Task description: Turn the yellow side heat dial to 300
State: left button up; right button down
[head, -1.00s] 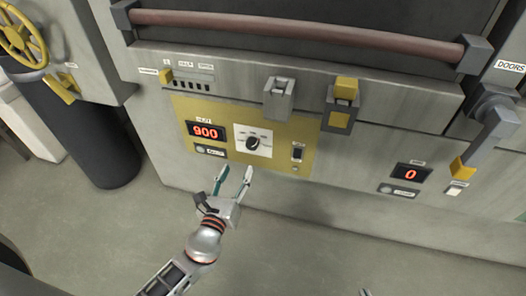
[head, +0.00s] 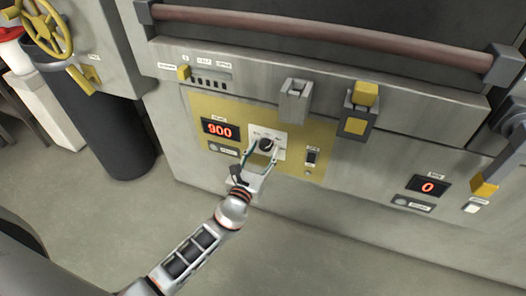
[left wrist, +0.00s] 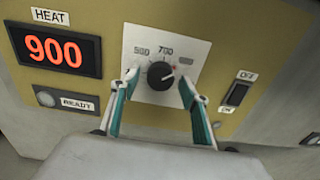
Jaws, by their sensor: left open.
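The heat dial is a black round knob (left wrist: 160,75) on a white plate (left wrist: 145,45) in the yellow panel (left wrist: 270,45). It also shows in the head view (head: 266,145). The plate's marks 500 and 700 can be read; the others are hidden or too small. The red heat display (left wrist: 62,50) reads 900. My left gripper (left wrist: 160,88) is open, with one finger on each side of the knob; I cannot tell whether they touch it. In the head view the left gripper (head: 261,158) reaches up to the dial from below. My right gripper is not in view.
An on/off switch (left wrist: 236,95) sits right of the dial, and a ready lamp (left wrist: 46,99) is below the display. A grey latch (head: 294,100) and a yellow-topped latch (head: 361,108) jut out above the panel. Another display (head: 428,187) reads 0.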

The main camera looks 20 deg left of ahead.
pick_arm(q)
jog(key=c, duration=1.1)
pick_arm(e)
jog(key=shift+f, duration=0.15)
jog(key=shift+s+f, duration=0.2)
